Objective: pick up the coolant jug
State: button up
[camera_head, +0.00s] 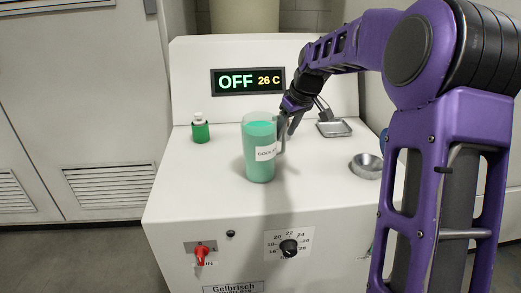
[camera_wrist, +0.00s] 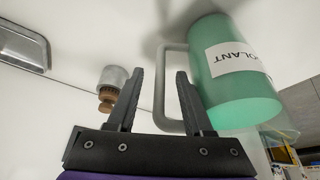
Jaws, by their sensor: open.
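The coolant jug (camera_head: 259,158) is a tall green, translucent-topped jug with a white label, upright on the white machine top. Its grey handle (camera_head: 281,135) faces right, towards my gripper (camera_head: 289,118). In the wrist view the jug (camera_wrist: 232,85) is at the right, with its label upside down. The handle (camera_wrist: 161,90) shows between the two spread fingers of my gripper (camera_wrist: 161,73), nearer the right finger. The fingers are open, with a gap on the left side of the handle. The right finger hides part of the handle's opening. I cannot tell whether either finger touches it.
A small green bottle (camera_head: 201,132) stands left of the jug. A metal tray (camera_head: 334,128) and a round metal bowl (camera_head: 366,166) lie to the right. A red switch (camera_head: 201,255) and a dial (camera_head: 289,247) are on the machine's front. The top before the jug is clear.

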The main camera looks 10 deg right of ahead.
jog(key=shift+w+a+f, duration=0.1)
jog(key=shift+w+f, duration=0.15)
jog(key=shift+f, duration=0.4)
grip_shut()
dwell(0.9)
jog(key=shift+r, duration=0.2)
